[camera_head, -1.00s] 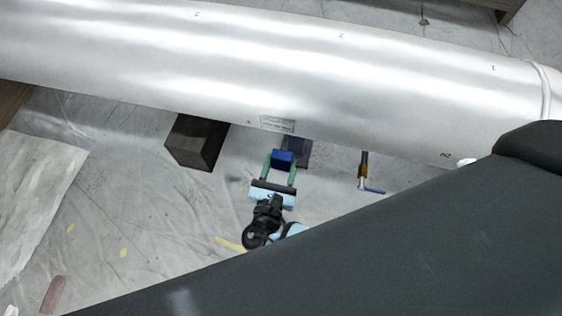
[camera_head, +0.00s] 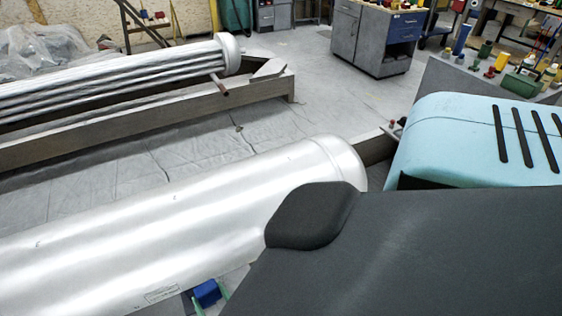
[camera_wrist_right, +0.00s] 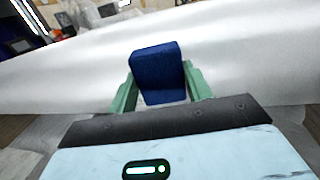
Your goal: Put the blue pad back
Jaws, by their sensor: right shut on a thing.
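The blue pad (camera_head: 207,293) is a small dark-blue block, low in the head view beside the silver cylinder. In the right wrist view the pad (camera_wrist_right: 158,72) stands upright between two green fingers, with the cylinder behind it. My right gripper (camera_wrist_right: 161,92) is shut on the pad. In the head view only the green fingertips of my right gripper (camera_head: 211,301) show; my dark body hides the rest. My left gripper is in neither view.
The large silver cylinder (camera_head: 200,220) lies right in front of the pad. Behind it are open sheeted floor (camera_head: 270,110), a long rack (camera_head: 130,120) of tubes and a grey cabinet (camera_head: 365,45).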

